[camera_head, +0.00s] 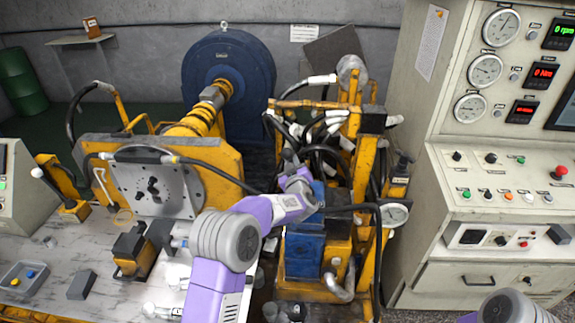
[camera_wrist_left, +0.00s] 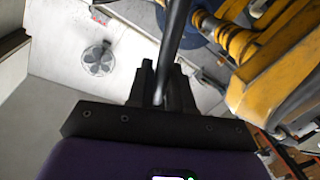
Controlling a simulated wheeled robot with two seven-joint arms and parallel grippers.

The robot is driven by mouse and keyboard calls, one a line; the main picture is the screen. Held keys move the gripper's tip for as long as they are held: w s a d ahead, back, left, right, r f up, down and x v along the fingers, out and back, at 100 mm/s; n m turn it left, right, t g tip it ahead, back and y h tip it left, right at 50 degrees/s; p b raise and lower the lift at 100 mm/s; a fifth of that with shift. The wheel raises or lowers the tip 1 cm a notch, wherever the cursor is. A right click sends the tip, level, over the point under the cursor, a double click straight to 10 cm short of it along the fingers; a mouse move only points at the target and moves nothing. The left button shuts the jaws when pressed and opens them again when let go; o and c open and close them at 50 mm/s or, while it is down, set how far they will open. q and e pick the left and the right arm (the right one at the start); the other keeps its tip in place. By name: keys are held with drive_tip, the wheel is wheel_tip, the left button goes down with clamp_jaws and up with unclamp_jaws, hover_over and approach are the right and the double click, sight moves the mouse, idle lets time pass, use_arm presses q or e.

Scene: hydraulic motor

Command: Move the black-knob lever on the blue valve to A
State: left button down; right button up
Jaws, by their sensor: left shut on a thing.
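The blue valve (camera_head: 303,250) stands on the yellow hydraulic stand in the middle of the head view. My left gripper (camera_head: 290,158) is above it, at the end of the purple arm. In the left wrist view my left gripper (camera_wrist_left: 161,88) is shut on a dark, slim rod, the lever (camera_wrist_left: 173,45), which runs between the fingers and out past the top edge. The lever's black knob cannot be made out, and the arm and hoses hide part of the valve. The valve's position markings cannot be read. My right gripper is out of view.
Black hoses and yellow pipes crowd close around the gripper. A pressure gauge (camera_head: 394,215) is right of the valve. A control console (camera_head: 480,240) stands further right. A workbench (camera_head: 110,285) with a metal plate unit (camera_head: 157,187) is at left, and a big blue motor (camera_head: 228,80) behind.

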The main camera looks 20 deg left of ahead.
use_arm(q)
drive_tip(key=c, duration=1.2)
unclamp_jaws()
drive_tip(key=shift+a+f, duration=0.1)
drive_tip(key=shift+s, duration=0.1)
drive_tip(key=v, duration=0.7)
drive_tip(key=shift+s, duration=0.2)
